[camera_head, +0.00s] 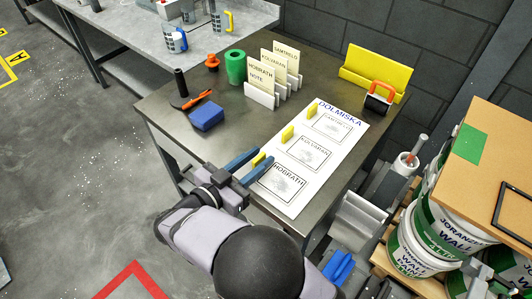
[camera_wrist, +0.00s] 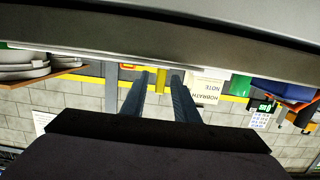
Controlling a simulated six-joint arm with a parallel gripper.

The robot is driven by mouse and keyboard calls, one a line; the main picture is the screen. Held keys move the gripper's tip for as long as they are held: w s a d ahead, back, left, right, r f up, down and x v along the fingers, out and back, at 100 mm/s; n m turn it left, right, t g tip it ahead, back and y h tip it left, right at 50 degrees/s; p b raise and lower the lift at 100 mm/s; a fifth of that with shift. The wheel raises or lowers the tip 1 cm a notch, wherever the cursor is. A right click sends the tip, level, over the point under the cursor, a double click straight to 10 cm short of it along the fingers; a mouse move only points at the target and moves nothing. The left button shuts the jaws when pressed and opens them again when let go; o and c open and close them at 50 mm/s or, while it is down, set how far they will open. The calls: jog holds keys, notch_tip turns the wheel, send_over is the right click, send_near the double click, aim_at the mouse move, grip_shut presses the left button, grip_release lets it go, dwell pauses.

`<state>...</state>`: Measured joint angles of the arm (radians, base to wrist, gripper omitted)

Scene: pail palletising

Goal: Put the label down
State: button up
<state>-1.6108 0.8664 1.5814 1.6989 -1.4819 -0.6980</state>
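A white sheet (camera_head: 337,107) headed "DOLMISKA" lies on the dark table, with three framed fields reading roughly SAMTREELD, KOLVARAN and HOBRATH. Small yellow tabs stand along its left side, at the top field (camera_head: 311,111), the middle field (camera_head: 287,132) and the HOBRATH field (camera_head: 258,159). My gripper (camera_head: 263,157) is low at the table's front edge, its blue fingers around the HOBRATH tab. In the wrist view the fingers (camera_wrist: 158,78) are apart, with the yellow tab (camera_wrist: 161,79) between them and small gaps beside it. I see no separate label in the grip.
Name cards (camera_head: 268,78) stand in white holders at the back. A blue block (camera_head: 207,116), orange-handled tool (camera_head: 190,100), green roll (camera_head: 235,66) and yellow holder (camera_head: 376,68) are on the table (camera_head: 165,134). Pails (camera_head: 416,251) stand at right.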

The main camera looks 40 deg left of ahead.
jog(key=s, duration=0.5)
jog(key=s+r, duration=0.1)
jog(key=s, duration=0.1)
jog(key=shift+s+r+b, duration=0.1)
jog(key=shift+s+b, duration=0.15)
jog(key=shift+b, duration=0.15)
